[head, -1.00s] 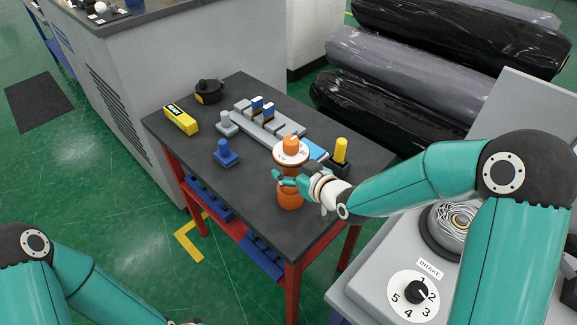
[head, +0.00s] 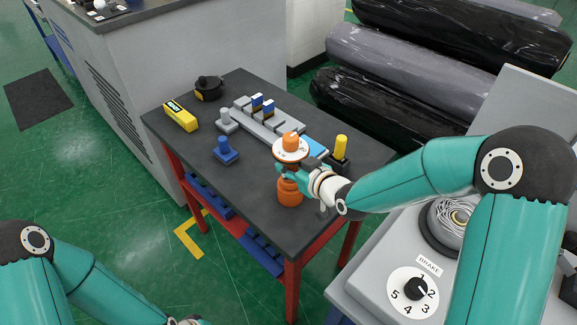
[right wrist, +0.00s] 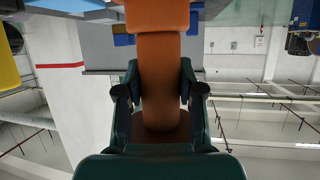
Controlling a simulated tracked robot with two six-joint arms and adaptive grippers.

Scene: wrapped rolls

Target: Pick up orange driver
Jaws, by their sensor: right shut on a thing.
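In the right wrist view the driver (right wrist: 160,75) runs between the two fingers of my right gripper (right wrist: 160,88), one on each side. My left arm shows at the lower left of the head view; its gripper is out of the picture.
A grey brake console (head: 385,268) stands at right.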

